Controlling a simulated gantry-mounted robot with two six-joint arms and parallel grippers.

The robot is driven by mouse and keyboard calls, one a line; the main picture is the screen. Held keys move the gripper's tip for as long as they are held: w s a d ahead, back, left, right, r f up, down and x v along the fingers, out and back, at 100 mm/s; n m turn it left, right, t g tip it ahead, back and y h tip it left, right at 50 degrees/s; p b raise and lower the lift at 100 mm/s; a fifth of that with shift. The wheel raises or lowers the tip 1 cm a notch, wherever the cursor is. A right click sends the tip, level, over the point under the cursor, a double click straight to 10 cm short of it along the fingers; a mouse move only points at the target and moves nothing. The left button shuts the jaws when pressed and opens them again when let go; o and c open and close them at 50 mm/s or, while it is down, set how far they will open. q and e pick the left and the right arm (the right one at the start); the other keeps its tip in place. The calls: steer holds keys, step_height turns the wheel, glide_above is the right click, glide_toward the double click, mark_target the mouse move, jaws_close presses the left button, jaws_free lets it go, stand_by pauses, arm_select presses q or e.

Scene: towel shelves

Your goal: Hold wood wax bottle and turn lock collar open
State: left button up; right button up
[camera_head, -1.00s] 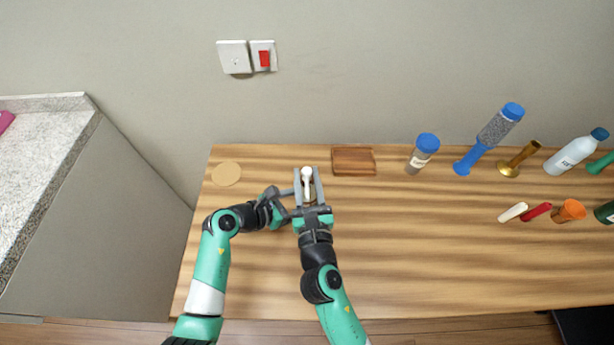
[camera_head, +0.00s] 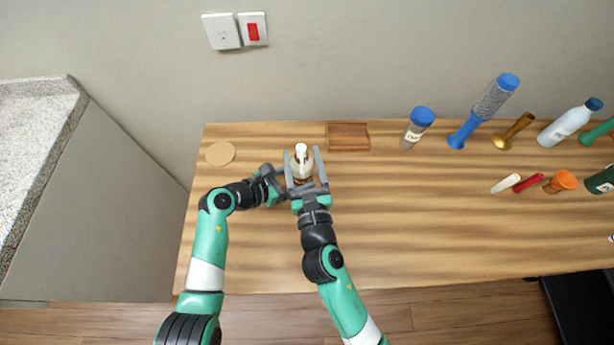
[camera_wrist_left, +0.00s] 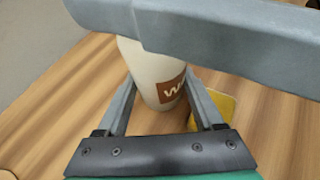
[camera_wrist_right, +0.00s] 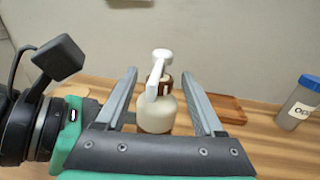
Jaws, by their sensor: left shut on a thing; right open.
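The wood wax bottle (camera_head: 301,168) is cream with a brown collar and a white pump top, standing upright on the table. In the right wrist view the brown lock collar (camera_wrist_right: 165,84) and white pump head (camera_wrist_right: 160,58) show clearly. My left gripper (camera_head: 280,184) is shut on the bottle's body; the left wrist view shows the bottle (camera_wrist_left: 155,72) and its brown label between the fingers. My right gripper (camera_head: 302,157) is open, its fingers on either side of the bottle's upper part, with gaps to the collar in the right wrist view.
A round tan disc (camera_head: 220,154) lies at the left and a wooden tray (camera_head: 348,137) lies behind right. The table's front (camera_head: 430,240) is clear.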

steer(key=s+d, duration=0.1)
steer(key=s, duration=0.9)
steer(key=shift+s+d, duration=0.25)
steer(key=shift+s, duration=0.15)
